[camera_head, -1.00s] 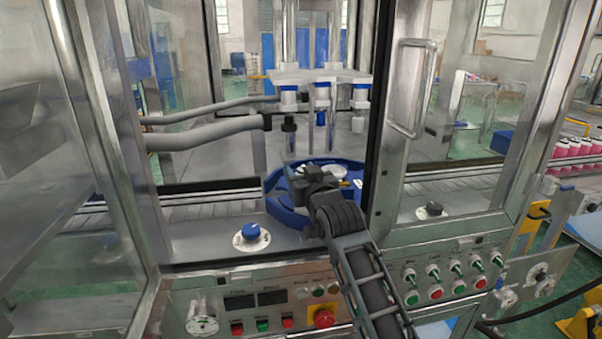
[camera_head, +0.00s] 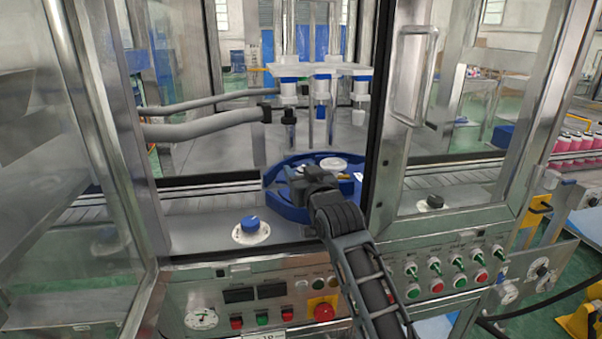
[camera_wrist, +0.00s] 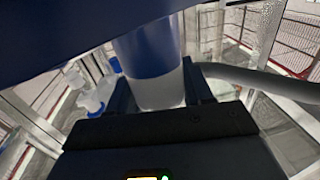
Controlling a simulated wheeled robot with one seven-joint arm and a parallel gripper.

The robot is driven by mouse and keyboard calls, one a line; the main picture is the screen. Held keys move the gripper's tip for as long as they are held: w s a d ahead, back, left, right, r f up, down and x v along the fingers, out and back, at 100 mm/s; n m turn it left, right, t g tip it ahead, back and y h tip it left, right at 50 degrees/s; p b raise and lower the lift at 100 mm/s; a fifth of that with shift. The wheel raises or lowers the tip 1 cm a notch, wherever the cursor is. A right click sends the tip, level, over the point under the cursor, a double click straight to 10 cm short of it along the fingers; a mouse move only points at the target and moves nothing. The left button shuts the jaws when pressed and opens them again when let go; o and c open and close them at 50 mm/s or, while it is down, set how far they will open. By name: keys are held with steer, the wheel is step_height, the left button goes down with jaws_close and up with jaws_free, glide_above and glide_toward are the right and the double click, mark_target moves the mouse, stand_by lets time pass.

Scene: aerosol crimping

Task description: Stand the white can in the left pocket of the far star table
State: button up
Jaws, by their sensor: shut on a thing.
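My gripper (camera_head: 302,182) is at the near left side of the blue star table (camera_head: 285,211) inside the machine. In the wrist view, my gripper (camera_wrist: 158,92) is shut on the white can (camera_wrist: 160,92), which shows pale at one end and blue-tinted toward the table. The large blue edge of the star table (camera_wrist: 60,35) fills the top of that view and hides one end of the can. My gripper hides the can in the head view. I cannot tell whether the can is in a pocket.
Crimping heads (camera_head: 320,85) hang above the table. A grey hose (camera_head: 205,130) runs in from the left. A blue knob (camera_head: 250,225) stands on the near ledge. The door frame (camera_head: 388,130) is close on the right, and the control panel (camera_head: 265,300) is below.

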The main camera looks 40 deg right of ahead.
steer(key=shift+f+b, duration=0.3)
steer(key=shift+f, duration=0.25)
steer(key=o, duration=1.4)
steer(key=shift+f, duration=0.15)
steer(key=shift+s+f, duration=0.1)
steer(key=shift+s+a+f, duration=0.1)
steer(key=shift+s+f, duration=0.05)
steer(key=b+v, duration=0.1)
steer(key=v, duration=0.5)
steer(key=shift+s+a, duration=0.15)
steer(key=shift+s+a+r, duration=0.15)
steer(key=shift+s+r, duration=0.3)
steer(key=shift+r, duration=0.05)
